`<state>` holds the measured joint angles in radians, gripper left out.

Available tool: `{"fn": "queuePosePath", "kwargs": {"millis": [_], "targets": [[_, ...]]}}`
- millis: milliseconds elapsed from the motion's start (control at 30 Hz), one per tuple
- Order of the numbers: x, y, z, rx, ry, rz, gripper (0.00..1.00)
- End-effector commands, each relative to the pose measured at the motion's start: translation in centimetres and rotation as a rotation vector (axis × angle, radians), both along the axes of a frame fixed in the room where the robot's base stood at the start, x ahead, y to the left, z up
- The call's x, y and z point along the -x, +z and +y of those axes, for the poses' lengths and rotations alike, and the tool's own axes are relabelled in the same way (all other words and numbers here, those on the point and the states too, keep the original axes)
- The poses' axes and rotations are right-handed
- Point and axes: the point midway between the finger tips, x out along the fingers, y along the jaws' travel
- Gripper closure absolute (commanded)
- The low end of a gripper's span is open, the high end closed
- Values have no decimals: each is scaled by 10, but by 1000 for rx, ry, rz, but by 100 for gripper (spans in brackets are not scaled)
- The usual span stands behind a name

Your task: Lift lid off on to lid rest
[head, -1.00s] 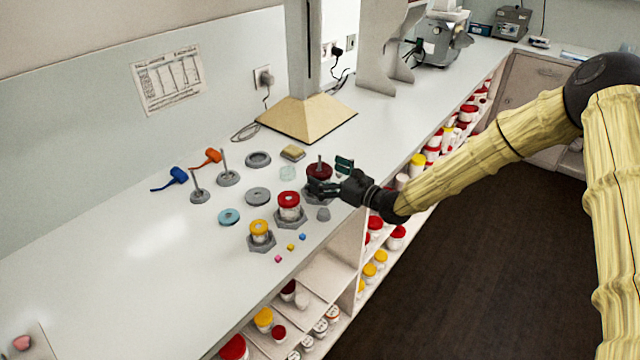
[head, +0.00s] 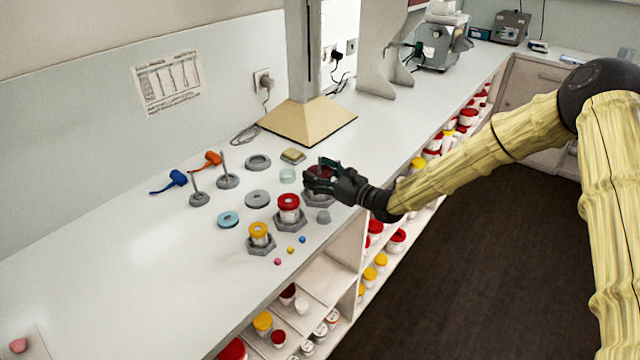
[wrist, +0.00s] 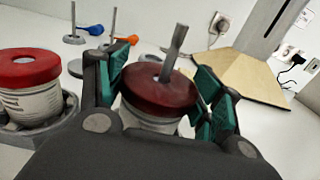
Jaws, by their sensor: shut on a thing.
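In the head view the lid is mostly hidden behind my gripper (head: 318,180). My gripper's green finger pads (wrist: 160,82) stand on both sides of the lid, shut on it. The jar stands in a grey holder at the counter's front edge. Flat grey rings (head: 257,198) (head: 258,162) and a blue ring (head: 228,219) lie to the left; I cannot tell which is the lid rest.
A red-lidded jar (head: 289,203) in a hexagonal holder stands close beside, with a yellow-lidded jar (head: 259,234) nearer.

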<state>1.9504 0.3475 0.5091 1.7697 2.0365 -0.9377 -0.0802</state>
Motion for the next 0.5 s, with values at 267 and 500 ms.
{"fn": "queuePosePath", "kwargs": {"millis": [267,500], "targets": [[0,1,0,0,0,0,57],[0,5,0,-1,0,-1,57]]}}
